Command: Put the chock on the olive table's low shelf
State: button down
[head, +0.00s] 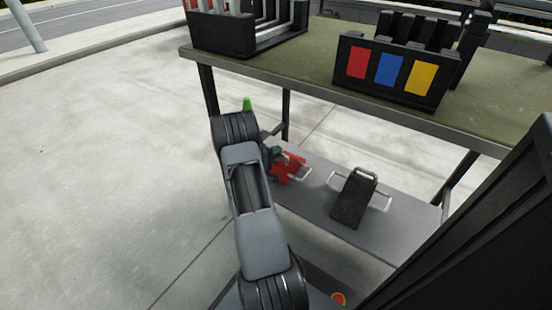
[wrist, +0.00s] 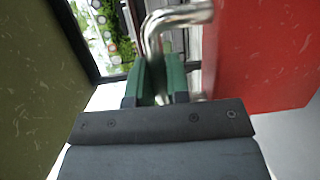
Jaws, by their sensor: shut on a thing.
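My gripper (head: 275,155) is shut on the metal handle (wrist: 178,18) of a red block, which I take to be the chock (head: 289,169). In the wrist view its green fingers (wrist: 160,80) close around the handle, and the chock's red side (wrist: 265,55) fills the right. The olive table (head: 310,70) stands ahead, with a grey low shelf (head: 395,228) beneath. The chock is at the shelf's left end, under the tabletop. I cannot tell whether it touches the shelf. My arm hides part of the shelf's left end.
A black wedge-shaped block (head: 353,200) with a handle and side bars sits mid-shelf. On the tabletop are a black rack (head: 225,38) and a black holder (head: 387,75) with red, blue and yellow panels. Table legs (head: 208,92) stand near my arm. Shelf between the blocks is clear.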

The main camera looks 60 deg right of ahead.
jog(key=shift+f+b, duration=0.3)
jog(key=shift+f, duration=0.45)
jog(key=c, duration=1.1)
grip_release()
